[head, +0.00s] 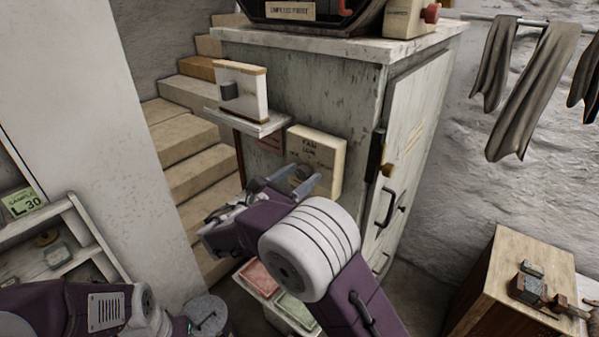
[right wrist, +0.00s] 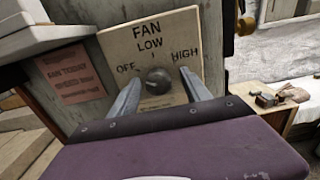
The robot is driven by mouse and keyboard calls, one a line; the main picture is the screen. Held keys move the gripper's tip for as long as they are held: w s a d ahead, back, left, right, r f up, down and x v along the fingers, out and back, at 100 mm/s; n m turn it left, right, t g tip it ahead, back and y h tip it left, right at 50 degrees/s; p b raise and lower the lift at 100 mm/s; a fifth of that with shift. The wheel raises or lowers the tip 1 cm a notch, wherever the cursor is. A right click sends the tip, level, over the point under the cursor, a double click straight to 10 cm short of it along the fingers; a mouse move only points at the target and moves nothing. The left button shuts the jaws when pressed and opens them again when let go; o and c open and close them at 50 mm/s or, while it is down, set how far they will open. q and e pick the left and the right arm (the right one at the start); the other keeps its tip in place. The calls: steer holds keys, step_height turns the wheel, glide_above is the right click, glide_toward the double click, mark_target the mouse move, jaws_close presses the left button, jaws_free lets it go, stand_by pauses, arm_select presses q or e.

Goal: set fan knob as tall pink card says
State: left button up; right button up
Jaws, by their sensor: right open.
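The fan knob (right wrist: 158,80) is a dark round knob on a cream panel (right wrist: 122,47) marked FAN, with OFF at left, LOW at top and HIGH at right. Its pointer direction is not clear. The panel (head: 328,156) is on the side of a grey cabinet. A pink card (right wrist: 75,75) is left of the panel, partly hidden in the head view (head: 268,143); its top line seems to read FAN TODAY, the rest is blurred. My right gripper (head: 300,177) is open, its fingers either side of the knob; contact cannot be told. My left gripper is out of view.
A small shelf (head: 262,127) with a switch box (head: 243,91) juts out above left of the panel. A cabinet latch and handle (head: 384,208) are at right. Pink (head: 258,277) and green (head: 296,310) cards lie below my right arm. A wooden crate (head: 515,265) stands lower right.

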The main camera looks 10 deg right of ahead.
steer(key=shift+w, duration=0.1)
steer(key=shift+a+f, duration=0.1)
steer(key=c, duration=0.6)
jaws_close()
steer(key=shift+f+m+b, duration=0.15)
steer(key=shift+m+b, duration=0.55)
steer(key=shift+b, duration=0.4)
steer(key=m+b, duration=0.7)
steer(key=b, duration=0.2)
steer(key=shift+f+m+b, duration=0.1)
steer(key=shift+m+b, duration=0.2)
steer(key=shift+r+m+b, duration=0.25)
steer(key=shift+m+b, duration=1.15)
steer(key=shift+b, duration=0.1)
